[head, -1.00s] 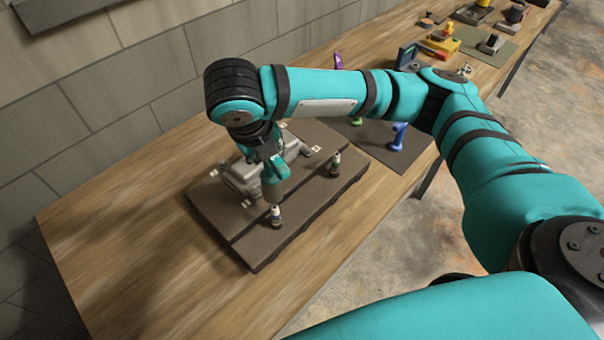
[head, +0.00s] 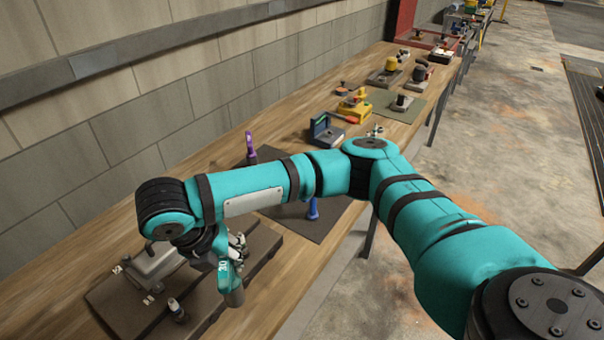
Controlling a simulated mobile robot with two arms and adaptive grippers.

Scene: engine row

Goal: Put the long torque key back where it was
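My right gripper (head: 236,244) appears closed on a teal-handled key with a white label and a grey cylindrical end, which I take as the long torque key (head: 231,280). The key hangs upright, end down, in front of the right part of the dark base plate (head: 125,312). The plate carries a grey casting (head: 155,262) and a small black-and-white post (head: 175,308), left of the key and apart from it. The fingers are partly hidden by the wrist. My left gripper is out of view.
A dark mat (head: 285,222) lies behind the plate, partly hidden by my arm. A purple tool (head: 250,146) and a blue tool (head: 313,209) stand on it. Farther along the wooden bench are a blue box (head: 325,131) and a yellow device (head: 353,106). A wall borders the left.

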